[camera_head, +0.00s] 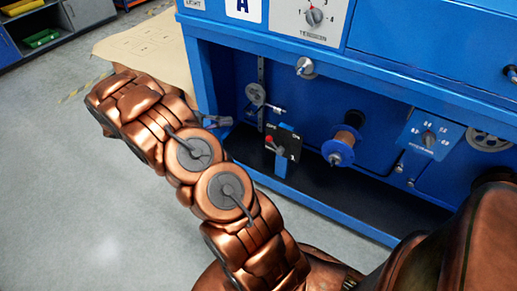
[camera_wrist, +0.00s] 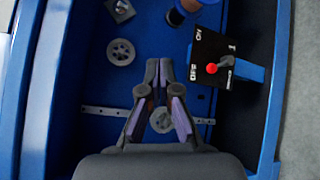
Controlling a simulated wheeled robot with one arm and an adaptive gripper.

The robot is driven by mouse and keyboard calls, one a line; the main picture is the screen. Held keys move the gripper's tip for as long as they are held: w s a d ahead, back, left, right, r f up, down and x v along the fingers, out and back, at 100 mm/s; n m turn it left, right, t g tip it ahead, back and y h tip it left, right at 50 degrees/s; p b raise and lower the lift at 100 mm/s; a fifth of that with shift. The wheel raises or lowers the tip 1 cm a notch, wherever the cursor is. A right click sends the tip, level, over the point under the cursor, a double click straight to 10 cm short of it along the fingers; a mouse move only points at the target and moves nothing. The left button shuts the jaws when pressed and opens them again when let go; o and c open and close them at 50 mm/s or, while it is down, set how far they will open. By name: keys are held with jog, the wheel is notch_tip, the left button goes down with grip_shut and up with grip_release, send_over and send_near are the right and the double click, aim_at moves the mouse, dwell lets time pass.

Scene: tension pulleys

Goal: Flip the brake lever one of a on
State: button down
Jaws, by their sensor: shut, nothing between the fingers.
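The brake lever has a red knob (camera_head: 268,139) and sits on a small black panel marked OFF and ON, on a blue bracket (camera_head: 282,168) low in the blue machine's bay. The red knob is on the OFF side. In the wrist view the red knob (camera_wrist: 211,68) shows right of my fingertips, on the black panel (camera_wrist: 208,52). My gripper (camera_wrist: 158,64) is shut and empty, its tips together and apart from the lever. In the head view my gripper (camera_head: 222,121) is left of the lever panel, partly hidden by my copper arm.
A blue spool (camera_head: 338,150) projects right of the lever. A small pulley (camera_head: 256,93) is mounted on the back wall to its upper left. The cabinet with the A sign (camera_head: 244,8) overhangs the bay. A cardboard-coloured table (camera_head: 150,50) stands left; the grey floor is open.

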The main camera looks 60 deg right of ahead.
jog(key=w+d+f+h+b, duration=0.1)
jog(key=f+b, duration=0.2)
jog(key=f, duration=0.5)
jog(key=w+d+f+h+b, duration=0.2)
jog(key=f+b, duration=0.1)
jog(key=f, duration=0.4)
jog(key=w+d+f+n+h+b, duration=0.1)
jog(key=w+d+f+h+b, duration=0.1)
jog(key=f, duration=0.6)
jog(key=shift+w+f+t+b, duration=0.15)
jog(key=shift+f+t+b, duration=0.25)
jog(key=shift+b, duration=0.15)
jog(key=shift+d+r, duration=0.1)
jog(key=b, duration=0.3)
send_near(274, 144)
jog(key=w+d+r, duration=0.2)
jog(key=w+d, duration=0.2)
jog(key=d, duration=0.1)
jog(key=shift+s+d+r+b, duration=0.15)
jog(key=shift+s+b, duration=0.1)
jog(key=shift+s, duration=0.35)
jog(key=shift+s+a+r+b, duration=0.1)
jog(key=shift+s+r+b, duration=0.15)
jog(key=shift+s, duration=0.3)
jog(key=shift+s+d+r+b, duration=0.1)
jog(key=shift+s+b, duration=0.2)
jog(key=shift+s, duration=0.3)
jog(key=shift+r, duration=0.15)
